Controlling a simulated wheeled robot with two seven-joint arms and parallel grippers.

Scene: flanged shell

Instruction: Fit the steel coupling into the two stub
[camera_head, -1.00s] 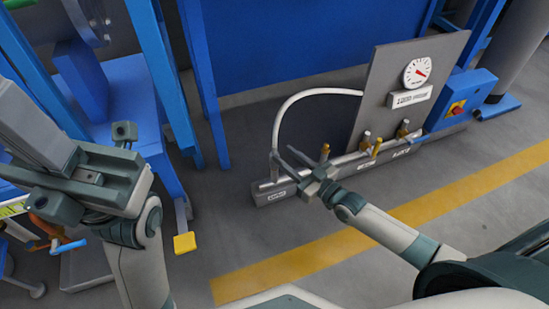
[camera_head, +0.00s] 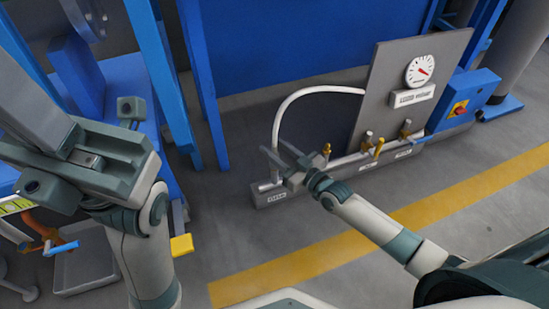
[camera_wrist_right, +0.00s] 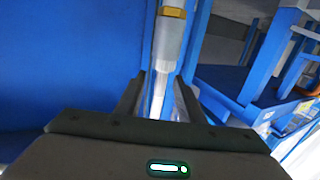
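The white hose (camera_head: 298,95) arcs from the gauge panel down to the left end of the grey manifold (camera_head: 335,172). In the right wrist view, a steel coupling (camera_wrist_right: 171,32) with a brass ring shows above a pale tube. Brass stub fittings (camera_head: 366,140) stand along the manifold; their labels are too small to read surely. My right gripper (camera_head: 274,155) is at the hose's lower end. Its fingers (camera_wrist_right: 160,95) stand apart, with the pale tube in line between them and gaps visible. My left gripper (camera_head: 85,160) is raised at the left, away from the manifold; its jaw opening is unclear.
A gauge panel (camera_head: 400,95) rises behind the manifold, with a blue switch box (camera_head: 462,100) at its right. Blue frame posts (camera_head: 205,90) stand left of the hose. A grey tray (camera_head: 85,265) is at lower left. The floor around the yellow stripe (camera_head: 300,262) is clear.

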